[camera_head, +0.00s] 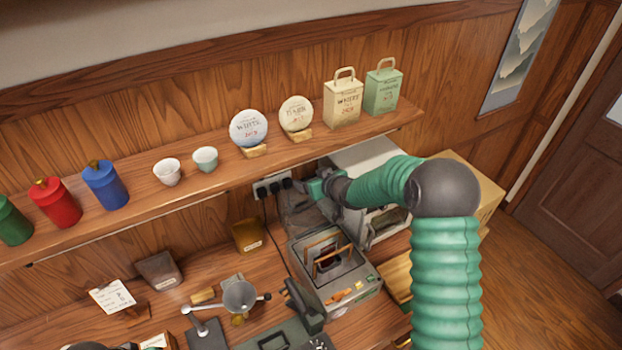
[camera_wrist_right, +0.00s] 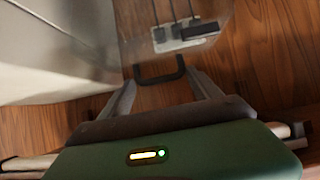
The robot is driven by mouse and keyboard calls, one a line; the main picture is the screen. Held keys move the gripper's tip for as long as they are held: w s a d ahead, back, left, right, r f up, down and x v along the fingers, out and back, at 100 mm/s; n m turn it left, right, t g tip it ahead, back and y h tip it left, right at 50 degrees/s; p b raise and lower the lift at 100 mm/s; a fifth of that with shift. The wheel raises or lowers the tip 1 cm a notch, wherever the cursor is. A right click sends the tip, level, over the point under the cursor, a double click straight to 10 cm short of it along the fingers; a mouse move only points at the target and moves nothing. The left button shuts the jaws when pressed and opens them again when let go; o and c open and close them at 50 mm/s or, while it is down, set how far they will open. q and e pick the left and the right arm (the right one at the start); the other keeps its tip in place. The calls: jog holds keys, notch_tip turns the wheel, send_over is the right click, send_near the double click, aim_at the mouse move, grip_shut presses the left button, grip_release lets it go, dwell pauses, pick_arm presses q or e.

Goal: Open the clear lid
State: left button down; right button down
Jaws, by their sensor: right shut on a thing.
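The clear lid (camera_head: 298,217) stands raised and tilted up at the back of the grey machine (camera_head: 328,278), whose open top shows two wooden-handled baskets (camera_head: 327,257). My right gripper (camera_head: 308,192) is at the lid's upper edge, below the shelf. In the right wrist view, the lid (camera_wrist_right: 150,35) shows as a see-through pane, and its black handle (camera_wrist_right: 160,73) is between the fingertips of my right gripper (camera_wrist_right: 162,84), which is shut on it. My left gripper is not in view.
A wall shelf (camera_head: 215,180) with canisters, cups, tea cakes and bags runs just above. A power strip (camera_head: 272,187) with plugs is on the wall behind. A white box-like appliance (camera_head: 372,158) stands right of the machine. A scale and metal funnel (camera_head: 240,296) stand to its left.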

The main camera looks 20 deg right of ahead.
jog(key=shift+w+d+r, duration=0.1)
jog(key=shift+w+r, duration=0.2)
jog(key=shift+r, duration=0.1)
jog(key=shift+d+r, duration=0.1)
jog(key=shift+d, duration=0.05)
jog(key=c, duration=0.5)
grip_release()
jog(key=shift+o, duration=0.4)
jog(key=shift+f, duration=0.2)
jog(key=shift+s, duration=0.1)
jog(key=a+v, duration=0.1)
jog(key=v, duration=1.5)
jog(key=shift+s+d, duration=0.35)
jog(key=shift+d, duration=0.15)
